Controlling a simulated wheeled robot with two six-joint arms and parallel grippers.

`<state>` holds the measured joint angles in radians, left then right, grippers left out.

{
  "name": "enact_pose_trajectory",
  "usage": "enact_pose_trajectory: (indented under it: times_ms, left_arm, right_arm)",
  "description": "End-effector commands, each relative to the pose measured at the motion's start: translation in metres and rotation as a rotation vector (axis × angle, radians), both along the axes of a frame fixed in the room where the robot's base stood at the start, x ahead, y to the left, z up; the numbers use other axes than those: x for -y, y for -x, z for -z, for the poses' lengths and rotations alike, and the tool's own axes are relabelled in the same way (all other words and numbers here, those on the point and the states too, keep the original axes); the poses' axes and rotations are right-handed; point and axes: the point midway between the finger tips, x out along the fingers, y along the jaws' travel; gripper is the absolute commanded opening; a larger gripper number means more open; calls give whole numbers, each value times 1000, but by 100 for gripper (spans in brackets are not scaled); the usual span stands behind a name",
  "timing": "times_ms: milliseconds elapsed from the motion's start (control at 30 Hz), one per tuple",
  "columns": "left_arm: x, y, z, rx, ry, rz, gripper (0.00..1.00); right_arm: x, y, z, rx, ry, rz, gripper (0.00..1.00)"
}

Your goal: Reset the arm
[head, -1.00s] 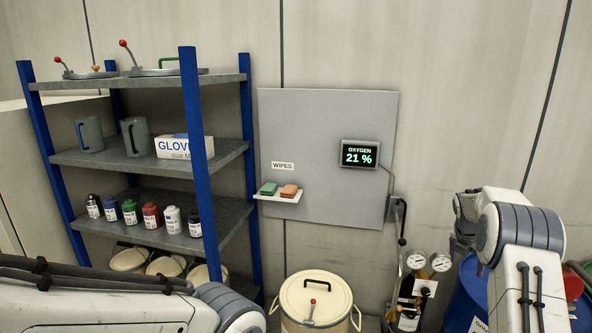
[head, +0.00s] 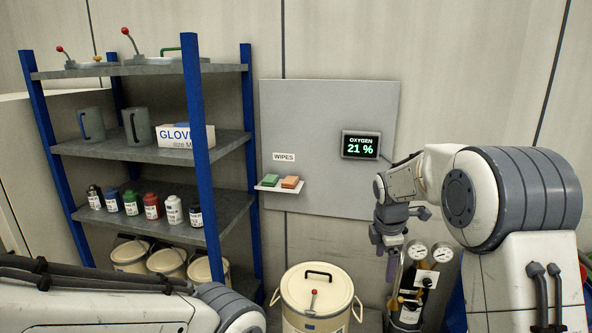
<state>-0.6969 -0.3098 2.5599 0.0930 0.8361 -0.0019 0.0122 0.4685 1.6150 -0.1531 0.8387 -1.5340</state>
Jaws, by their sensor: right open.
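My right arm comes in from the right, raised and bent. Its right gripper (head: 392,268) hangs down in front of the wall, just right of the grey panel's lower edge. It is open, and I see nothing held in it. It overlaps the gauges and bottle behind it in the picture; I cannot tell how far apart they are. My left arm lies across the lower left corner. Its gripper is not in view.
A cream lidded drum (head: 317,299) stands below the panel (head: 330,120). A gas bottle with two gauges (head: 417,251) is close to my right gripper. A blue-post shelf (head: 205,160) fills the left. A small ledge (head: 280,187) with wipes juts from the panel.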

Motion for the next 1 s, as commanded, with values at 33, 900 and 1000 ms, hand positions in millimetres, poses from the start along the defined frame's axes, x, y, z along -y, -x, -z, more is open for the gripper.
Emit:
enact_pose_trajectory:
  times_ms: [33,900,1000]
  left_arm:
    - [0,0,12,0,0,0,0]
    - [0,0,65,0,0,-2,0]
    - [0,0,65,0,0,-2,0]
  right_arm:
    - [-36,24,2,2,-42,51,83]
    - [-169,360,67,-191,-300,955,83]
    - [-169,360,67,-191,-300,955,83]
